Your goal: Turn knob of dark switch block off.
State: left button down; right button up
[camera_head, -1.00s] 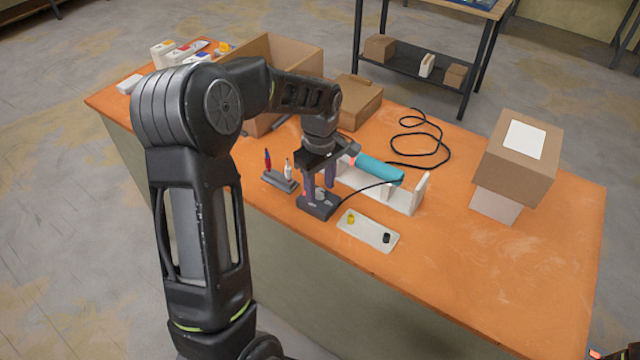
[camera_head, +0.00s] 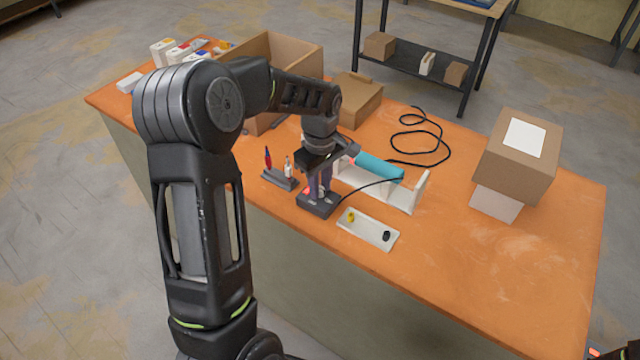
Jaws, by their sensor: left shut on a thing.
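The dark switch block (camera_head: 318,208) lies near the front edge of the orange table, left of the white plate. A black cord runs from it. My left gripper (camera_head: 320,191) points straight down over the block, shut on its knob. The fingers hide most of the knob, so its exact angle cannot be read. A small red spot (camera_head: 308,190) shows on the block beside the fingers.
A white plate with yellow and black knobs (camera_head: 368,230) lies just right of the block. Close by are a dark holder with small bottles (camera_head: 280,180) and a white cradle with a teal cylinder (camera_head: 379,167). Cardboard boxes (camera_head: 520,150) stand right and behind. The right front table is clear.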

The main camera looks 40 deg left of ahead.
pick_arm(q)
jog(key=shift+m, duration=0.4)
jog(key=m+b, duration=0.1)
jog(key=m, duration=0.2)
jog(key=shift+m, duration=0.3)
jog(key=m+b, duration=0.1)
jog(key=m, duration=0.3)
jog(key=m+b, duration=0.1)
jog(key=m, duration=0.8)
jog(key=shift+a, duration=0.1)
jog(key=shift+m, duration=0.4)
jog(key=c, duration=1.2)
grip_release()
